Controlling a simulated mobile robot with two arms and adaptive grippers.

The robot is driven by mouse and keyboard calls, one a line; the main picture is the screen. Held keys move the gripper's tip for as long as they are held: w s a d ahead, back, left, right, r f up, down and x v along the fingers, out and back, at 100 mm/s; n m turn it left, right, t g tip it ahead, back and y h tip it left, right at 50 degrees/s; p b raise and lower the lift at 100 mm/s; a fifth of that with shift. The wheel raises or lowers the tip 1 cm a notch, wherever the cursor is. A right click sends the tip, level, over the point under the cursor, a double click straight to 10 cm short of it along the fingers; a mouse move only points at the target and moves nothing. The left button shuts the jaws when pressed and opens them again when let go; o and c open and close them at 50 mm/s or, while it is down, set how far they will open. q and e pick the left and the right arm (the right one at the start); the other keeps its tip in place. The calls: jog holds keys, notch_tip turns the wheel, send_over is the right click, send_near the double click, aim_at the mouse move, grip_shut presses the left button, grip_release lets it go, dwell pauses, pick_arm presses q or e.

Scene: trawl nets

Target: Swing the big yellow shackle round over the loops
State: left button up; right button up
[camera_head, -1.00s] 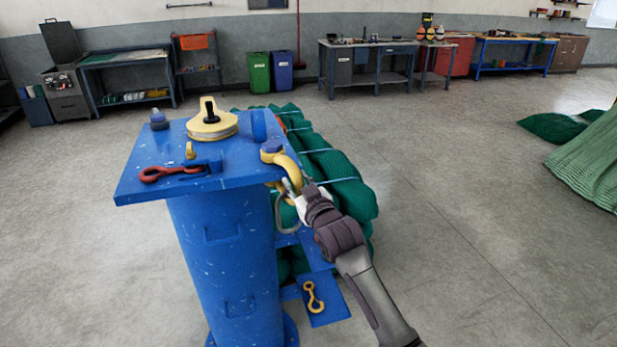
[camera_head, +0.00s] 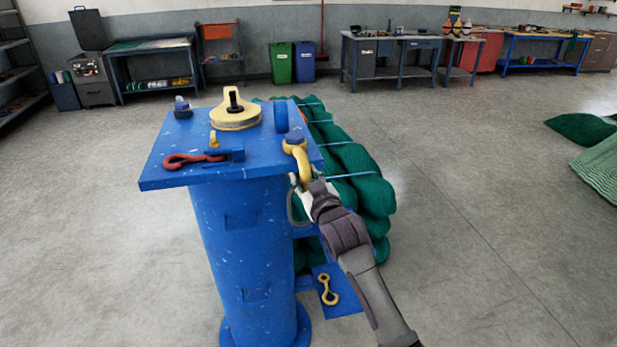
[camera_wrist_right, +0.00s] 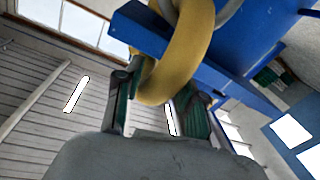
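The big yellow shackle (camera_head: 303,167) hangs at the right edge of the blue post's top plate (camera_head: 165,165), with a blue-grey pin at its upper end. My right gripper (camera_head: 314,190) is at the shackle's lower bow. In the right wrist view, the thick yellow bow (camera_wrist_right: 175,70) fills the gap between the two green-padded fingers, which look closed against it. A grey loop (camera_head: 291,205) hangs beside the bow, below the plate edge; its far part is hidden. Other loops cannot be made out clearly. My left gripper is out of view.
The plate also holds a yellow pulley block (camera_head: 236,117), a red hook (camera_head: 190,160) and a small blue-grey shackle (camera_head: 182,108). Bundled green netting (camera_head: 355,165) lies behind the post. A yellow hook (camera_head: 327,290) lies on a low blue plate.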

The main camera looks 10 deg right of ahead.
jog(key=shift+o, duration=1)
jog(key=shift+a, duration=0.3)
jog(key=shift+a+r, duration=0.1)
jog(key=shift+a, duration=0.05)
jog(key=shift+d, duration=0.3)
jog(key=v, duration=1.2)
jog(key=shift+a, duration=0.1)
